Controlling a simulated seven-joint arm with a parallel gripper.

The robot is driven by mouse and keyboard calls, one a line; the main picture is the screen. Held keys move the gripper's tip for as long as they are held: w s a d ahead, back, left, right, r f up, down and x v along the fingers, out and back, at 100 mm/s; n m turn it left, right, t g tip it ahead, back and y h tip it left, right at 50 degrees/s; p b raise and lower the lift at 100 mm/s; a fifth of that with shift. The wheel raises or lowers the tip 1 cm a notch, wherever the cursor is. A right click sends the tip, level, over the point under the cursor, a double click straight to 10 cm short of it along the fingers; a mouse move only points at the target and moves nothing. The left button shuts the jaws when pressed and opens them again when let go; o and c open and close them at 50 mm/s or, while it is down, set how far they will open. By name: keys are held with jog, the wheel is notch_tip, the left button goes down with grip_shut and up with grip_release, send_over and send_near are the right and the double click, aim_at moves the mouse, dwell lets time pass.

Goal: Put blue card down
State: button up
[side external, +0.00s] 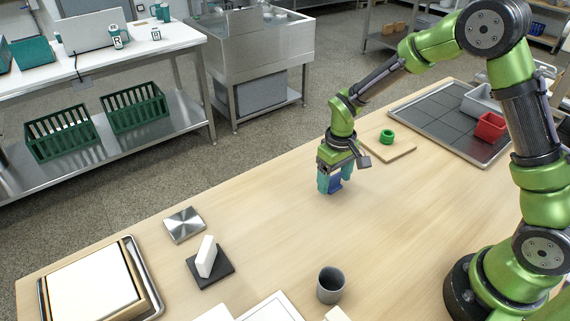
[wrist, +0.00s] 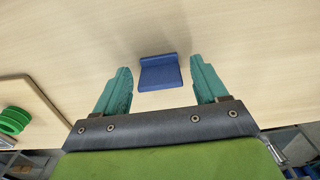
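The blue card (side external: 335,185) is on the wooden table below my gripper. In the wrist view the blue card (wrist: 160,76) shows as a flat blue face with a raised strip along its far edge. My gripper (side external: 336,184) points down at the table with its teal fingers on either side of the card. In the wrist view my gripper (wrist: 160,77) is open, with a narrow gap between each finger and the card. The side view partly hides the card behind the fingers.
A wooden board (side external: 390,147) with a green ring (side external: 386,137) lies behind my gripper. A red bin (side external: 489,127) stands at the back right. A white block (side external: 206,256) on a black base, a metal plate (side external: 184,225) and a grey cup (side external: 330,285) stand toward the front. The table between is clear.

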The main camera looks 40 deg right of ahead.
aim_at(335, 175)
jog(key=s+r+m+t+y, duration=0.1)
jog(key=s+r, duration=0.2)
jog(key=r, duration=0.7)
jog(key=s+r+m+t, duration=0.15)
jog(key=s+r, duration=0.25)
jog(key=r, duration=0.6)
jog(key=s+r+m+t+y, duration=0.1)
jog(key=s+r+t, duration=0.2)
jog(key=s, duration=0.7)
jog(key=shift+s+a+r+t, duration=0.15)
jog(key=shift+s+a+t, duration=0.2)
jog(key=shift+t, duration=0.5)
